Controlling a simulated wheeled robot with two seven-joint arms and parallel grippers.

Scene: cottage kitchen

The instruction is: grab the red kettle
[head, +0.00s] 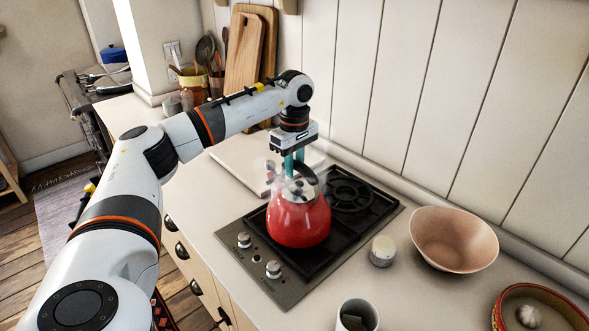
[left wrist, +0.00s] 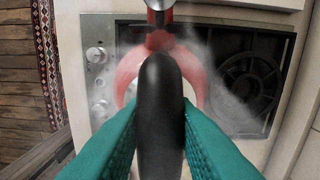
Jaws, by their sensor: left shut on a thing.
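The red kettle (head: 298,220) stands on the black hob (head: 259,238), with steam around its top. My left gripper (head: 294,166) reaches down to it from above, its teal fingers at the kettle's black handle. In the left wrist view the black handle (left wrist: 160,112) runs between the two teal fingers of the left gripper (left wrist: 159,140), which is shut on it. The red body (left wrist: 129,75) shows below the handle, partly hidden by it. In the head view the kettle appears to rest upright on the hob. My right gripper is not in view.
A small white pot (head: 382,251) and a pinkish bowl (head: 453,239) stand right of the hob. A white cup (head: 357,315) is at the front. A bowl with garlic (head: 529,314) is at the lower right. Cutting boards (head: 244,52) lean on the back wall.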

